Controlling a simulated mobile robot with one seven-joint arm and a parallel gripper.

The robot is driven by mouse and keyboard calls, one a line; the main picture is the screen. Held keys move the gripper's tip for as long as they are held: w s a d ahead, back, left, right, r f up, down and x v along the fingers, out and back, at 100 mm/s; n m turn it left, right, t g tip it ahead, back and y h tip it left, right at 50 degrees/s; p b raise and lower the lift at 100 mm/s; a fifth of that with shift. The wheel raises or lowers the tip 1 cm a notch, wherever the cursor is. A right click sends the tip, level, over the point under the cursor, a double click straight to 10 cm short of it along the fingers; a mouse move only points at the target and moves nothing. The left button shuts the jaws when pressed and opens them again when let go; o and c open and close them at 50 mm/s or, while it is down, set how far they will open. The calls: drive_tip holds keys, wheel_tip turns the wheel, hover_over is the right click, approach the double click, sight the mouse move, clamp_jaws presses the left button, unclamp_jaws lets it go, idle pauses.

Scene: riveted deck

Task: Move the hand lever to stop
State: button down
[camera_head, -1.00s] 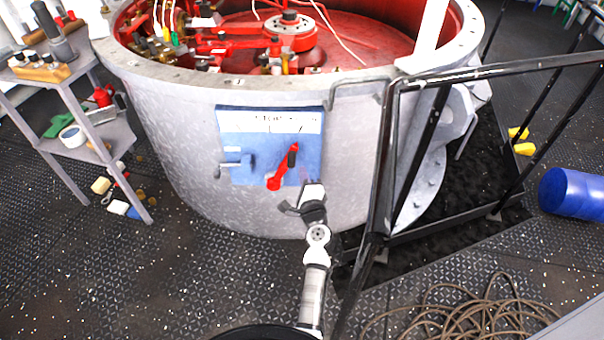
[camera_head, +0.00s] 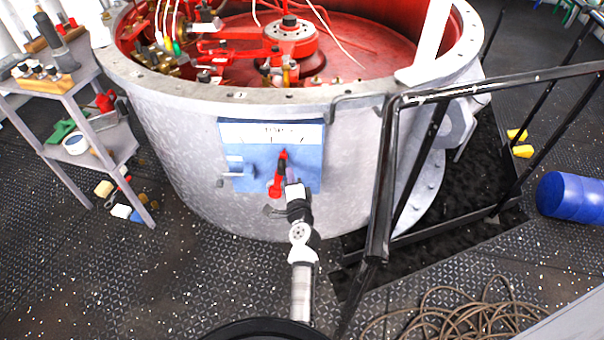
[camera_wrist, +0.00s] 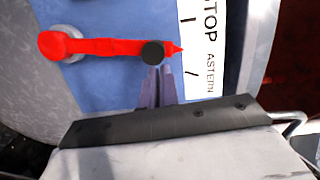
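The red hand lever (camera_head: 275,180) with its black knob (camera_head: 282,161) sits on the blue panel (camera_head: 308,170). It leans slightly right of upright. In the wrist view the red lever (camera_wrist: 95,46) has its pointed tip between two marks on the white label strip (camera_wrist: 204,82), which reads "STOP" (first letter cut off) and "ASTERN". My gripper (camera_head: 290,182) is at the lever's right side. In the wrist view its fingers (camera_wrist: 157,74) are close together, empty, with their tips at the edge of the black knob (camera_wrist: 153,52); contact appears likely but is hard to confirm.
A grey handle (camera_head: 234,170) is left of the lever on the panel. The round grey housing (camera_head: 180,150) is open on top with red machinery inside. Black railing (camera_head: 385,180) stands close to my arm's right. A coiled hose (camera_head: 470,315) and blue drum (camera_head: 572,195) lie right.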

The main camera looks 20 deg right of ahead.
sight(279, 175)
drive_tip(key=a, duration=0.1)
drive_tip(key=w+a+r+n+p, duration=0.1)
drive_tip(key=shift+a+r+y, duration=0.15)
drive_tip(key=shift+a+y, duration=0.15)
drive_tip(key=shift+a, duration=0.1)
drive_tip(key=shift+w+a+n, duration=0.2)
drive_tip(key=shift+a+n, duration=0.1)
drive_tip(key=shift+a, duration=0.05)
drive_tip(key=shift+s+d+f, duration=0.1)
drive_tip(key=shift+s+f, duration=0.05)
drive_tip(key=shift+f, duration=0.1)
